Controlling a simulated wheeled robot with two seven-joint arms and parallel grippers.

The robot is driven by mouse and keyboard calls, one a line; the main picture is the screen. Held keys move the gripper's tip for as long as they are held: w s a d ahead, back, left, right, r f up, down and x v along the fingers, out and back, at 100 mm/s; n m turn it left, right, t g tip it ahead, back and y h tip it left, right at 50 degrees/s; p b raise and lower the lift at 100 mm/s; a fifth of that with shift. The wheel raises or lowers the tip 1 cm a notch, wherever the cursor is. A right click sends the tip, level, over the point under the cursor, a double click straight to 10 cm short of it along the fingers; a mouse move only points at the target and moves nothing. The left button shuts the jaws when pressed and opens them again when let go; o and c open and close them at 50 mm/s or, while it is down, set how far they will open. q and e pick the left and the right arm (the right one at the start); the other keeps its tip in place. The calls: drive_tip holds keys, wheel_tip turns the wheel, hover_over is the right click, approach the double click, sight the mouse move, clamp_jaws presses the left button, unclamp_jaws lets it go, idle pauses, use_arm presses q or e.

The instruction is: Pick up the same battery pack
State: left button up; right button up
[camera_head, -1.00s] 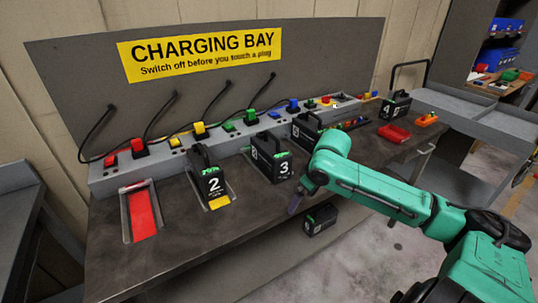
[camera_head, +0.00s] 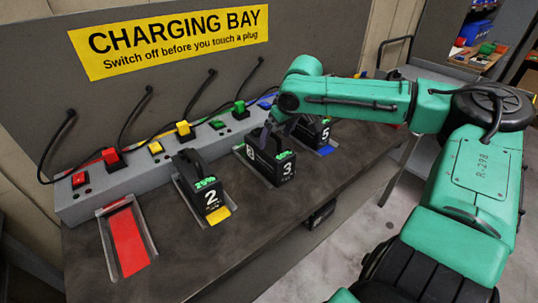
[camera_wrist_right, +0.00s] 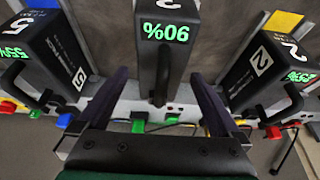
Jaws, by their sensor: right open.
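Battery pack 3 (camera_head: 277,165) stands upright in its bay on the bench, dark with a green readout. In the right wrist view the pack (camera_wrist_right: 165,55) reads 90%, and its black handle lies between my finger tips. My right gripper (camera_head: 272,133) is at this pack's handle, open, with one finger on each side; it also shows in the right wrist view (camera_wrist_right: 159,80). I see no grip on the handle. Battery pack 2 (camera_head: 203,188) stands to the left and pack 5 (camera_head: 317,132) to the right, partly behind my arm. My left gripper is out of view.
An empty red bay (camera_head: 128,240) is at the bench's left end. The grey charging strip (camera_head: 140,172) with coloured plugs and switches runs behind the packs. The bench front (camera_head: 225,252) is clear.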

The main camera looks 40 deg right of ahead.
sight(269, 143)
drive_tip(key=x, duration=0.6)
drive_tip(key=shift+w+a+f, duration=0.1)
drive_tip(key=shift+w+f, duration=0.1)
drive_tip(key=shift+w, duration=0.25)
drive_tip(key=c, duration=1.5)
drive_tip(key=shift+w+r, duration=0.1)
drive_tip(key=shift+r, duration=0.1)
clamp_jaws()
